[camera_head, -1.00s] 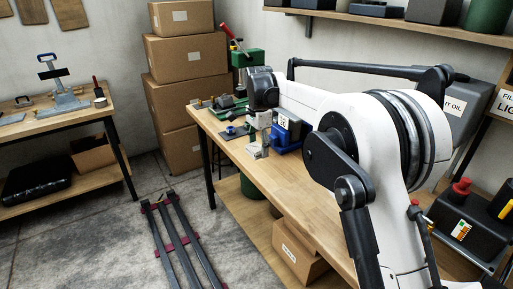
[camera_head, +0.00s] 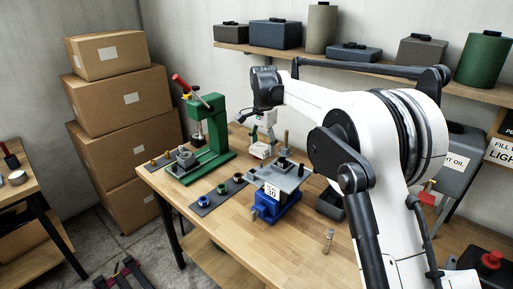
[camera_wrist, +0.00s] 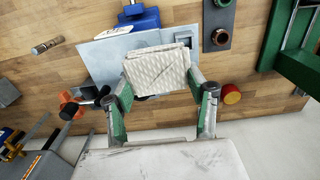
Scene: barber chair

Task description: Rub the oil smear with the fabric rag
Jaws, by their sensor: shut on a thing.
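My gripper (camera_wrist: 163,88) is shut on a folded white fabric rag (camera_wrist: 158,70) with a quilted surface, held between its two green-and-grey fingers. In the head view my gripper (camera_head: 262,147) hangs above the workbench, behind the blue vise (camera_head: 272,208) and right of the green press. In the wrist view the rag overlaps a flat grey plate (camera_wrist: 98,58), with the blue vise (camera_wrist: 139,20) at the top edge. I cannot tell whether the rag touches the plate. I cannot make out the oil smear in either view.
The green press (camera_head: 215,125) stands on the wooden workbench (camera_head: 225,238), with a dark mat (camera_head: 217,196) of small parts before it. A small cylinder (camera_head: 328,241) lies right of the vise. A shelf (camera_head: 350,62) with boxes runs above. Cardboard boxes (camera_head: 120,125) are stacked left. The bench front is mostly clear.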

